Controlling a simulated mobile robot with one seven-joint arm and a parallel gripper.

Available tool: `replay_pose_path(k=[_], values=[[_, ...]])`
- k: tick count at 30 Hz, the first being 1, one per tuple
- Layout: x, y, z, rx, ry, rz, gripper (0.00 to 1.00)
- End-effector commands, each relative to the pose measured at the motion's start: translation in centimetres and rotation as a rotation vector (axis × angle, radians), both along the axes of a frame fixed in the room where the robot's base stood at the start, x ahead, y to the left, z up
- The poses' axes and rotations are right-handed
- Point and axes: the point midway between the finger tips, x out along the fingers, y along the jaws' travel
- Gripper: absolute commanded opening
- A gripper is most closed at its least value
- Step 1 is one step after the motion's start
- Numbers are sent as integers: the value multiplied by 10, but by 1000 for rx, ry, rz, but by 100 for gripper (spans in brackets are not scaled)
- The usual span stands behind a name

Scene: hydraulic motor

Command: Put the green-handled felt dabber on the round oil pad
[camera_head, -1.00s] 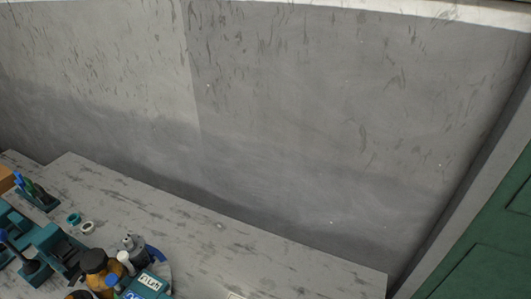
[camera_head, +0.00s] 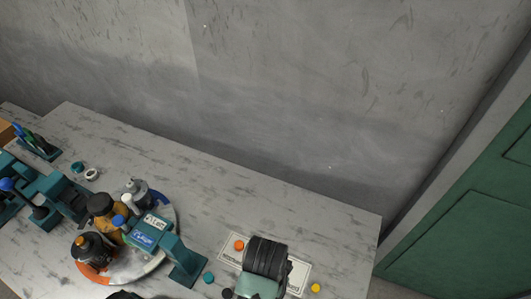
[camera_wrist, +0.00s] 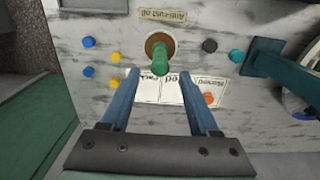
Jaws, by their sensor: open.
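The green-handled dabber (camera_wrist: 160,58) stands in the wrist view with its green handle pointing towards the camera. Its lower end is over the brown round oil pad (camera_wrist: 149,42), beside a label reading anti-rust oil. The handle hides the contact, so I cannot tell how the felt meets the pad. My gripper (camera_wrist: 159,75) is open, its two blue-grey fingers spread left and right of the handle's near end with gaps on both sides. Nothing is held. In the head view my dark wrist (camera_head: 266,256) covers this area, and dabber and pad are hidden.
White printed cards (camera_wrist: 172,90) lie below the pad in the wrist view. Coloured caps, including a black one (camera_wrist: 209,45) and an orange one (camera_wrist: 209,98), lie around. A round turntable (camera_head: 165,215) with bottles stands left in the head view.

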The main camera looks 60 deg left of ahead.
Motion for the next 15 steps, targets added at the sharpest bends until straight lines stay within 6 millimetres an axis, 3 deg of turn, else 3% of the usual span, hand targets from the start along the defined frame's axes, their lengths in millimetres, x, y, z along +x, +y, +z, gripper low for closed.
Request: replay_pose_path(k=[6,15], values=[[1,1,34,2,-3,0,62],[0,0,43,-1,1,0,62]])
